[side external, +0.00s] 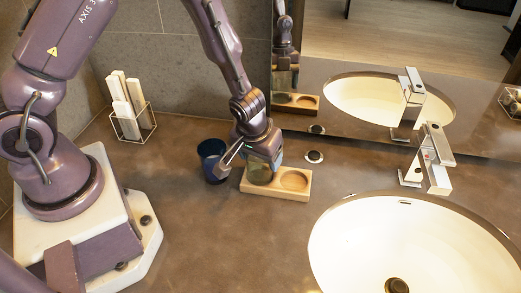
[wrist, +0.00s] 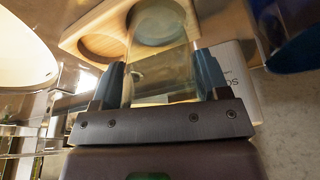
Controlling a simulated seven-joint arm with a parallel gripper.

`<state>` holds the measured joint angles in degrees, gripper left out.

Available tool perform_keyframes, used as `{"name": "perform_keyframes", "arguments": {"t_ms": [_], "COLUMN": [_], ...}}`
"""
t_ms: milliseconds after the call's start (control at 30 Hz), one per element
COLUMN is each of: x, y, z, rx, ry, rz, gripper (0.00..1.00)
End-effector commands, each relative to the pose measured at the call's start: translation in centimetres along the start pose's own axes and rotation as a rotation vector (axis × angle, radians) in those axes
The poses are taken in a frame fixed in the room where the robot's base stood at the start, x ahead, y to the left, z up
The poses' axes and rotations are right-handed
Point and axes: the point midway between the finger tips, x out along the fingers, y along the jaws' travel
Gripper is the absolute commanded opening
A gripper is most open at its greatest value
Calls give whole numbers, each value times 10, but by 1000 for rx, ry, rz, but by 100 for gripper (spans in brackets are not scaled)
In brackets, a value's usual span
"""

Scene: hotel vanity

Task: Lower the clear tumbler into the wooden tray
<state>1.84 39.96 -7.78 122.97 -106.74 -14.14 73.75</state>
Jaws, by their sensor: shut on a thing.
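The clear tumbler (wrist: 160,85) is between the two fingers of my gripper (wrist: 161,70) in the wrist view, and my gripper is shut on it. In the side external view my gripper (side external: 262,160) points down at the left part of the wooden tray (side external: 278,202). The tumbler (side external: 259,176) shows there, partly hidden by the fingers, over the left round recess. The tray's right recess is empty. In the wrist view the tumbler's far end overlaps one recess of the tray (wrist: 84,29). I cannot tell whether its base touches the recess floor.
A dark blue cup (side external: 211,160) stands close to the left of my gripper. A wire holder with white items (side external: 130,115) is farther left. A drain-like disc (side external: 314,157), a faucet (side external: 434,160) and a sink (side external: 415,245) lie right. A mirror (side external: 340,80) rises behind.

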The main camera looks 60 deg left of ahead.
Motion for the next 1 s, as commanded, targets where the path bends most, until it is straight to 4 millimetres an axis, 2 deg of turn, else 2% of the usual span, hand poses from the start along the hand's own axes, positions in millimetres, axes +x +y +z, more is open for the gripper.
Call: {"name": "perform_keyframes", "arguments": {"t_ms": [400,433,533,567,867,1000], "x": [3,3,3,3,1,-10], "y": [0,0,0,0,0,0], "z": [1,1,1,1,1,0], "rx": [0,0,0,0,-1,-5], "ry": [0,0,0,0,-1,1], "rz": [0,0,0,0,0,2], "gripper": [36,71,94,98,98,98]}}
